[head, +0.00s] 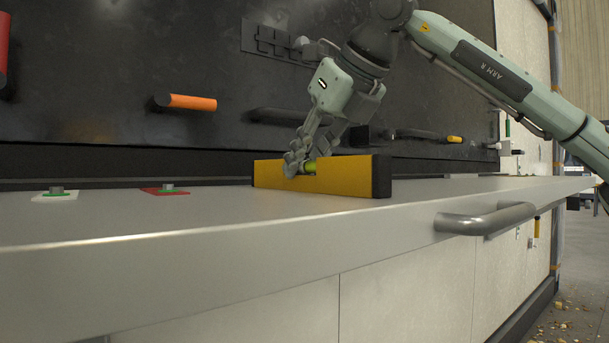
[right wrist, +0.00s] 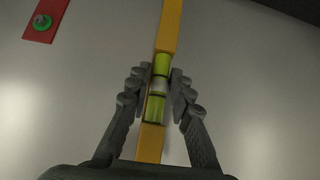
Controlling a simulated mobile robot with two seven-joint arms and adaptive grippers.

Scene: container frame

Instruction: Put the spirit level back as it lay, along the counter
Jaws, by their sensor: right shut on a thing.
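The yellow spirit level (head: 345,178) with black end caps is on the grey counter (head: 230,220) in the head view, lying lengthwise along it. Its bottom edge appears to touch the counter. My right gripper (head: 301,168) comes down from above and is shut on the middle of the level. In the right wrist view the fingers (right wrist: 160,90) stand on both sides of the green vial, and the yellow level (right wrist: 171,25) runs on above and below them. My left gripper is in neither view.
A red plate (head: 166,190) and a white plate (head: 56,195), each with a green-ringed knob, lie on the counter at left. A bar handle (head: 487,219) sticks out from the counter front. An orange-handled thing (head: 190,102) is on the dark back wall.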

